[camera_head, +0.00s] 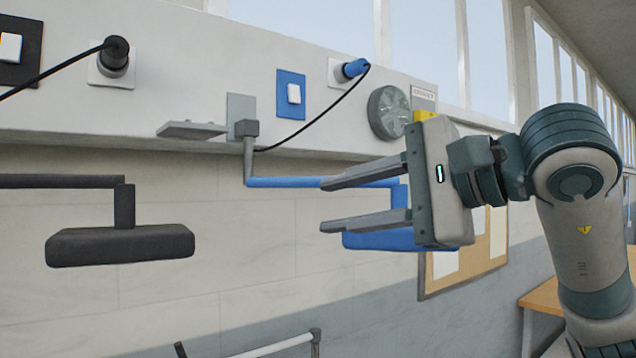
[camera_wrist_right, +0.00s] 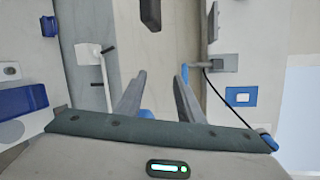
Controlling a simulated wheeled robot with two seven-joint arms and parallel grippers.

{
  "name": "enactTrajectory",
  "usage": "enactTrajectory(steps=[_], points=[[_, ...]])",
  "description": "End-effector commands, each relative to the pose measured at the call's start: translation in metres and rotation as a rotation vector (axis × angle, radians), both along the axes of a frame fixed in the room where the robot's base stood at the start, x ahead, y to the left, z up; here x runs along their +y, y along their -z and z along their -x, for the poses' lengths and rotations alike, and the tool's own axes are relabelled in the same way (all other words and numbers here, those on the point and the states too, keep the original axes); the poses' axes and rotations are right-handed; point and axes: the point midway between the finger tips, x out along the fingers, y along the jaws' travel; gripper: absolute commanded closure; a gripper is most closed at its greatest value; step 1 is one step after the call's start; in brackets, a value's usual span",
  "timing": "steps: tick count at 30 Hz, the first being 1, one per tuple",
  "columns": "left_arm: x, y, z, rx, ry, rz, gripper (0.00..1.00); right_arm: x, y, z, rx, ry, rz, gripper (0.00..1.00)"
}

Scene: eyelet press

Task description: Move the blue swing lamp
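The blue swing lamp has a blue arm (camera_head: 285,182) that runs right from a grey wall bracket (camera_head: 242,110) and a blue head (camera_head: 380,241) hanging at its right end. My right gripper (camera_head: 324,205) is open, its fingers pointing left, and overlaps the lamp's right end in the head view. Its fingers hide part of the arm and head. In the right wrist view, a small blue piece of the lamp (camera_wrist_right: 146,114) shows between the open fingers (camera_wrist_right: 160,75), near the palm. I cannot tell whether they touch it. My left gripper is not in view.
A black lamp (camera_head: 120,245) hangs at the left. The wall holds a blue switch (camera_head: 291,95), a socket with a blue plug (camera_head: 354,68), a round grey dial (camera_head: 388,112) and a grey shelf (camera_head: 192,130). A black cord loops above the blue arm. A white rail (camera_head: 285,345) is below.

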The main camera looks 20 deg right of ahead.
Motion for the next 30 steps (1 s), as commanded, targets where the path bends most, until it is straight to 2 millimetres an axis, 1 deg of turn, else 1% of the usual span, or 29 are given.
enactTrajectory(steps=[1, 3, 6, 9, 12, 23, 26, 30], points=[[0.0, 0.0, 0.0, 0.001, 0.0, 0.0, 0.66, -0.016, -0.014, 0.003, -0.037, 0.066, 0.025, 0.66], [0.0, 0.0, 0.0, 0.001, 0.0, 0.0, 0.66, -0.037, -0.028, 0.006, -0.072, 0.147, 0.053, 0.66], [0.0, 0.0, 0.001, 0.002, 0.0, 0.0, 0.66, -0.057, -0.042, 0.01, -0.105, 0.23, 0.075, 0.66], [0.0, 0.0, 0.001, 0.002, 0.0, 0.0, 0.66, -0.068, -0.048, 0.013, -0.119, 0.27, 0.084, 0.66], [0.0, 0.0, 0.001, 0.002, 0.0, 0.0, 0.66, -0.071, -0.05, 0.013, -0.121, 0.282, 0.087, 0.66], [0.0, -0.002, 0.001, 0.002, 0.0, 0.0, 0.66, -0.069, -0.05, 0.011, -0.12, 0.279, 0.087, 0.66], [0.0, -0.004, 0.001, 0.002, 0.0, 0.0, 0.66, -0.068, -0.049, 0.007, -0.118, 0.278, 0.088, 0.66], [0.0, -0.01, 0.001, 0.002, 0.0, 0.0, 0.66, -0.064, -0.048, -0.005, -0.116, 0.278, 0.088, 0.66]])
